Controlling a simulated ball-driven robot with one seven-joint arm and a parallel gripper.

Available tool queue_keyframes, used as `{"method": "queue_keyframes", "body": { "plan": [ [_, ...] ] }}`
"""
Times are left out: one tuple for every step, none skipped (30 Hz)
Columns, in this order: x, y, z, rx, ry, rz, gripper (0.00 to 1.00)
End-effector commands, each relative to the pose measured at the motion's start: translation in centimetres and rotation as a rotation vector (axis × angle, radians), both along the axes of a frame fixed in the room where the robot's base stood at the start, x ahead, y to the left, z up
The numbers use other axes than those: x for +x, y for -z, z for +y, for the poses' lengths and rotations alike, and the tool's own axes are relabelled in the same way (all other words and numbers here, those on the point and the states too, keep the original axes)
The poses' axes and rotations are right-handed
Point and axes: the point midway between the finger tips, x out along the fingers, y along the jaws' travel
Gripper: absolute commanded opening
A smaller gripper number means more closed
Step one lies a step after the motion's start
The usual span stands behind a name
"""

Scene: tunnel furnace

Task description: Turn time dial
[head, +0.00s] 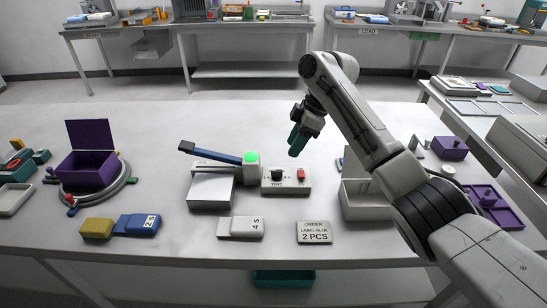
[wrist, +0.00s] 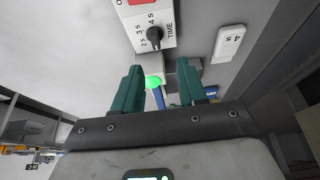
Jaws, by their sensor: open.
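In the wrist view the dial (wrist: 154,38) is at the top centre, beside the word TIME and several second marks. Its exact setting is too small to tell. My gripper (head: 298,142) has teal fingers and hangs above and behind the box, apart from the dial. In the wrist view my gripper (wrist: 160,70) is open and empty, with the dial beyond the gap between its fingertips.
A red switch (head: 301,174) sits right of the dial. A press with a blue lever (head: 215,154) and a green lamp (head: 251,157) stands left. A white "4 S" tag (head: 240,227) and an order sign (head: 314,232) lie in front. A grey bin (head: 366,205) is at right.

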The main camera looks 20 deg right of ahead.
Motion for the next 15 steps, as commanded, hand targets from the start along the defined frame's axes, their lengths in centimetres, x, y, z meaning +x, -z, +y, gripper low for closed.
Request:
{"method": "queue_keyframes", "body": {
  "plan": [
    [0.1,-0.1,-0.1,-0.001,-0.001,-0.001,0.41],
    [0.1,-0.1,-0.1,-0.001,-0.002,0.0,0.41],
    [0.1,0.0,-0.1,-0.001,-0.002,0.0,0.41],
    [0.1,0.1,0.0,-0.001,-0.002,0.0,0.41],
    [0.1,0.3,0.0,-0.001,-0.002,0.0,0.41],
    [0.2,0.7,0.2,-0.002,-0.003,0.002,0.41],
    [0.2,1.0,0.3,-0.001,-0.003,0.003,0.41],
    [0.2,1.4,0.5,-0.002,-0.003,0.002,0.41],
    [0.3,2.1,0.7,-0.002,-0.002,0.004,0.41],
    [0.3,2.5,0.9,-0.001,-0.002,0.004,0.41],
    [0.4,3.0,1.1,-0.001,-0.001,0.003,0.41],
    [0.5,3.7,1.4,-0.002,-0.002,0.004,0.41],
    [0.6,4.2,1.6,-0.002,-0.002,0.004,0.41],
    [0.6,4.7,1.8,-0.002,-0.003,0.004,0.41],
    [0.7,5.4,2.1,-0.001,-0.003,0.003,0.41]
  ]
}}
